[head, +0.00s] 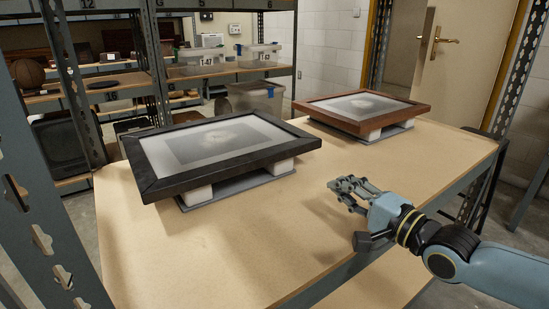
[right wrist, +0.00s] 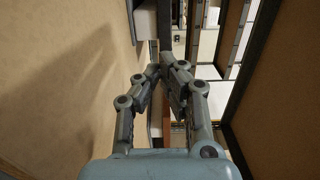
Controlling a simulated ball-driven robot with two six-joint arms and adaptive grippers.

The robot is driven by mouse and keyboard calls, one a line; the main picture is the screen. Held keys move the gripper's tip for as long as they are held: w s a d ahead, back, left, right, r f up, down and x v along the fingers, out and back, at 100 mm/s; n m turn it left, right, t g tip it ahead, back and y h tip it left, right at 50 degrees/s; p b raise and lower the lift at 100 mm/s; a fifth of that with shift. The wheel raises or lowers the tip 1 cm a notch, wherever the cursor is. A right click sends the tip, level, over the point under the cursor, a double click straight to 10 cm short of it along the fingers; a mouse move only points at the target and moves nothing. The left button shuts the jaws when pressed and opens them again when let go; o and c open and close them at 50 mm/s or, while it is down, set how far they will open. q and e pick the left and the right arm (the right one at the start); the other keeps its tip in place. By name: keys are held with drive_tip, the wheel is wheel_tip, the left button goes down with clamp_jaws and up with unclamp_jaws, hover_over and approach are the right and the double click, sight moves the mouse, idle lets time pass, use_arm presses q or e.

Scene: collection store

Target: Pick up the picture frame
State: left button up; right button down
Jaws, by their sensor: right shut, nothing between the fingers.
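A black picture frame (head: 222,150) with a pale mat and a dark grey picture lies flat on white blocks over a grey board, on the left part of the tan shelf top. A brown wooden picture frame (head: 361,107) lies the same way, farther back on the right. My right gripper (head: 343,187) is above the shelf's front right area, shut and empty, apart from both frames. In the right wrist view its fingertips (right wrist: 168,68) come together with nothing between them. My left gripper is not in view.
The tan shelf top (head: 235,235) is clear in front of the frames. A metal upright (head: 45,200) stands at the left. Behind are shelves with a ball (head: 27,72) and bins, a clear tub (head: 256,97) and a door (head: 440,62).

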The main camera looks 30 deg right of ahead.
sight(280, 160)
drive_tip(key=shift+w, duration=0.45)
drive_tip(key=shift+w+a, duration=0.1)
drive_tip(key=shift+w, duration=0.3)
drive_tip(key=shift+w+a+f+b, duration=0.1)
drive_tip(key=shift+w+a+b, duration=0.05)
drive_tip(key=shift+w+b, duration=0.9)
use_arm(q)
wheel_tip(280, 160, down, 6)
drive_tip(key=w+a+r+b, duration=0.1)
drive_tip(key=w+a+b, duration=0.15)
drive_tip(key=b, duration=0.25)
use_arm(e)
drive_tip(key=w, duration=0.7)
drive_tip(key=shift+a+f, duration=0.35)
drive_tip(key=shift+a, duration=0.05)
drive_tip(key=w+a+b, duration=0.1)
drive_tip(key=w+a+r+b, duration=0.1)
drive_tip(key=shift+w+a+b, duration=0.15)
drive_tip(key=shift+a+b, duration=0.15)
drive_tip(key=shift+a, duration=0.1)
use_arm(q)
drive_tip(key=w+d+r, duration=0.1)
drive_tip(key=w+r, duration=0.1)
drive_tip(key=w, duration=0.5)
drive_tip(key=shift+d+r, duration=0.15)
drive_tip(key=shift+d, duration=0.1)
use_arm(e)
drive_tip(key=shift+w+a, duration=0.15)
